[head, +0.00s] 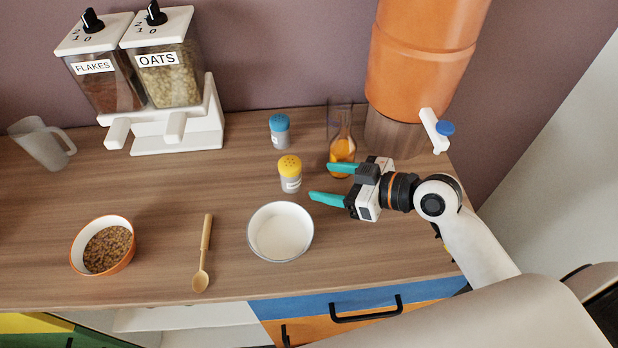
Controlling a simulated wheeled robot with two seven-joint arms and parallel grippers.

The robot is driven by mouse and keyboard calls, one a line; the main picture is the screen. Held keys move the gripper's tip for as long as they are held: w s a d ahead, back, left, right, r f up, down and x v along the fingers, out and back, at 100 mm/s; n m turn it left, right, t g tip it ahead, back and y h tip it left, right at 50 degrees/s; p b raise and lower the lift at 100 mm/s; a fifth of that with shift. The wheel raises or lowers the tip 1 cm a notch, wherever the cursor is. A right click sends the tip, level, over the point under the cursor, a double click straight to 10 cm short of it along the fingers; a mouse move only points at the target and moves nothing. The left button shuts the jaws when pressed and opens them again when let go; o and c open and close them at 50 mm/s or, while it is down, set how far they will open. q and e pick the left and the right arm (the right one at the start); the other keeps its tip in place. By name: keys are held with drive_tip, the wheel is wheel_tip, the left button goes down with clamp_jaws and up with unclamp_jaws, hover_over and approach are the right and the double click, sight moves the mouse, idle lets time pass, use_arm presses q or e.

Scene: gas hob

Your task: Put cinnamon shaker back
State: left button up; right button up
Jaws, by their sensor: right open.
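Two shakers stand upright on the wooden counter. One has a yellow lid (290,172), the other a blue lid (280,131) and stands farther back. Their labels are too small to read, so I cannot tell which is cinnamon. My right gripper (320,181) is open and empty, with teal fingers pointing left. Its fingertips are just right of the yellow-lidded shaker, apart from it. My left gripper is not in view.
A glass carafe with orange contents (342,148) stands close behind my right gripper. A white bowl (280,232), wooden spoon (203,255) and orange bowl (75,255) lie in front. An orange dispenser (422,60) stands back right, flakes and oats dispensers (190,142) back left.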

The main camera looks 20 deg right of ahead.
drive_tip(key=shift+v, duration=1.6)
drive_tip(key=shift+r, duration=0.1)
